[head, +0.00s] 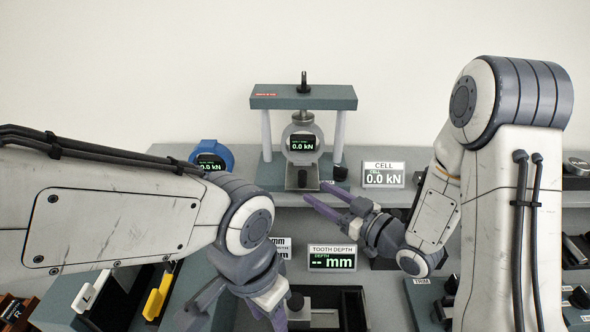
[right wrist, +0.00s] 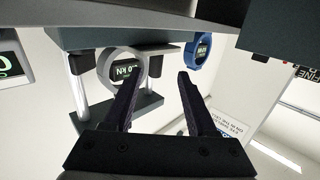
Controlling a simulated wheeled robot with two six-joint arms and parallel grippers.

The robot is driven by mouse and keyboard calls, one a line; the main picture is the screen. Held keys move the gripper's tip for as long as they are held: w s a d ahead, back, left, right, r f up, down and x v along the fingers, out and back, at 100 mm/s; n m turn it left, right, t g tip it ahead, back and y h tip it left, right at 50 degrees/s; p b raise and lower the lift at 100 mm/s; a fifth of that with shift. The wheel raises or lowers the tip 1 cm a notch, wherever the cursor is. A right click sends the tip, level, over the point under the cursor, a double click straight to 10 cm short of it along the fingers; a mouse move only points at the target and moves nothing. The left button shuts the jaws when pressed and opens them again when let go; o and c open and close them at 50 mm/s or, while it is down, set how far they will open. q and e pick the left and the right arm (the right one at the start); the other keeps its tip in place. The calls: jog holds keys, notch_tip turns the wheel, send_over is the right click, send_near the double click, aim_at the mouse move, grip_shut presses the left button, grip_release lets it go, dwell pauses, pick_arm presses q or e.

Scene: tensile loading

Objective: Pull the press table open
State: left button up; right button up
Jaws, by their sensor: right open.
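The press stands at the back centre, with a blue-grey top beam (head: 303,97), two light columns and a round load cell (head: 303,143) reading 0.0 kN. Its press table (head: 296,176), a small metal-topped part with a dark knob in front, sits low between the columns. My right gripper (head: 323,196) is open and empty, in front of and slightly right of the press base, its fingers pointing left. In the right wrist view the fingers (right wrist: 157,76) are apart, with the load cell (right wrist: 118,68) behind them, upside down. My left gripper (head: 240,318) is open at the bottom, partly cut off.
A CELL display (head: 382,175) stands right of the press. A blue round gauge (head: 212,155) stands to its left. A TOOTH DEPTH display (head: 332,258) is below on the lower level. Dark trays and a yellow-handled item (head: 158,296) lie in front.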

aim_at(294, 179)
jog(key=shift+w+d+r+y, duration=0.1)
jog(key=shift+w+y, duration=0.15)
jog(key=shift+y, duration=0.05)
jog(key=b+x, duration=0.2)
jog(key=b, duration=0.3)
jog(key=shift+w, duration=0.1)
jog(key=p+x, duration=0.1)
jog(key=x, duration=0.6)
jog(key=shift+d+r+p, duration=0.1)
jog(key=shift+r+p, duration=0.1)
jog(key=shift+p, duration=0.2)
jog(key=shift+w+a, duration=0.4)
grip_shut()
